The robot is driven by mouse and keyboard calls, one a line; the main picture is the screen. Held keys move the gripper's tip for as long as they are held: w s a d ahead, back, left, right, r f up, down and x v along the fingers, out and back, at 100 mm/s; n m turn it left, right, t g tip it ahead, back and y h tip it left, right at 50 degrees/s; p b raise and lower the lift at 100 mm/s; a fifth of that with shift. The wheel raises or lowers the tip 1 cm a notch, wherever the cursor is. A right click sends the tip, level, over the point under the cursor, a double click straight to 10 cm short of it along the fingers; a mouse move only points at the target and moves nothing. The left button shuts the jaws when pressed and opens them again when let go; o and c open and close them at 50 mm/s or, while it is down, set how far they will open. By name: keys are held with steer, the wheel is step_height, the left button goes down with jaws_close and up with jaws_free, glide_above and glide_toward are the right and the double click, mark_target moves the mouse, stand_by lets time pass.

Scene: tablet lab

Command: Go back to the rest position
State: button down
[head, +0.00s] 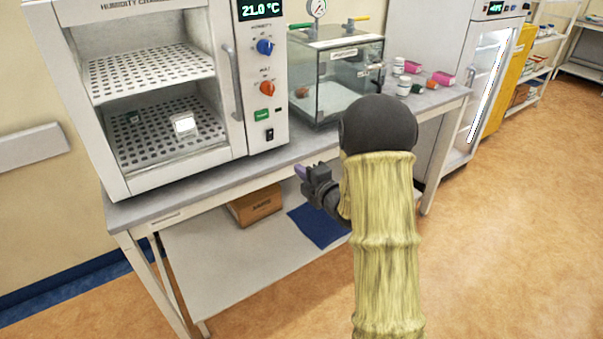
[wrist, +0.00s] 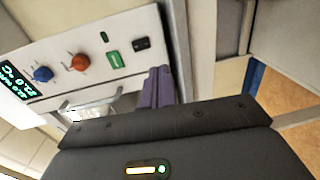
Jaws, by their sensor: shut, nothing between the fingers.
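My gripper (head: 302,173) is in front of the bench's front edge, below the humidity chamber's control panel in the head view. Its purple fingers (wrist: 158,86) show shut and empty in the wrist view, with the chamber's panel behind them. My arm with its yellowish sleeve reaches up through the middle of the head view and hides part of the bench. The humidity chamber (head: 278,128) stands at the left of the bench, and its lower shelf holds a small white container (head: 184,124).
The bench (head: 290,153) runs across the view with a glass box (head: 345,85) and several small jars and pink boxes (head: 443,78) on it. A cardboard box (head: 255,204) sits on the lower shelf. A tall white cabinet (head: 440,30) stands behind right. The floor (head: 500,230) at right is clear.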

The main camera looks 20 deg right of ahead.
stand_by(0.3)
steer(key=s+a+f+m+g+h, duration=0.25)
steer(key=s+m+g, duration=0.45)
steer(key=s+m, duration=0.55)
steer(key=s+a+f+m+g+h, duration=0.1)
steer(key=s+a+m+g+h, duration=0.15)
steer(key=s+m+g, duration=0.9)
steer(key=s+r+n+t+p, duration=0.1)
steer(key=s+r+t+p, duration=0.1)
steer(key=r+p, duration=0.5)
steer(key=s+r+n+t+p, duration=0.1)
steer(key=s+r+t+p, duration=0.1)
steer(key=r+p, duration=0.6)
steer(key=shift+s+d+r+t+p, duration=0.2)
steer(key=shift+s+d+t+p, duration=0.1)
steer(key=shift+d+t, duration=0.15)
